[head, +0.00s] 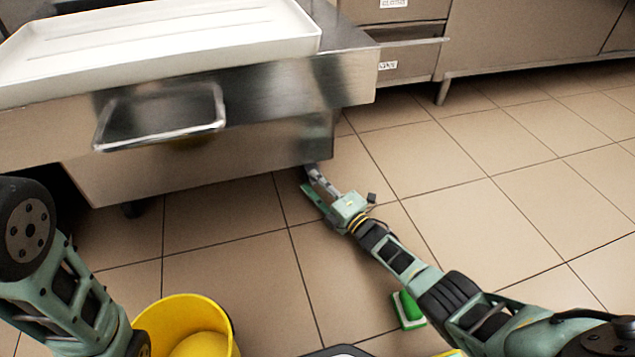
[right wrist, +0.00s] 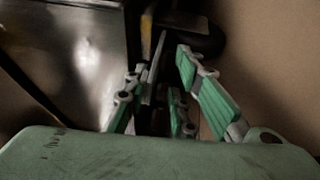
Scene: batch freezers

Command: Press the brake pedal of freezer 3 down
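A steel unit on casters (head: 220,165) stands at the left in the head view. No number shows on it, so I cannot tell whether it is freezer 3. My right gripper (head: 309,180) is low over the floor at this unit's lower right corner. In the right wrist view the right gripper's (right wrist: 168,62) green fingers are apart, beside the steel side and a dark caster (right wrist: 203,40). A thin grey bar (right wrist: 155,75) shows between them; I cannot tell whether it is the brake pedal or a finger part. No pedal is clearly visible. My left arm shows, but its gripper does not.
A white tray (head: 160,42) lies on the steel unit, above a bar handle (head: 160,140). A yellow bucket (head: 185,312) stands on the floor at the bottom. A green and white brush (head: 407,312) lies near my right arm. Tiled floor (head: 500,200) is clear at the right.

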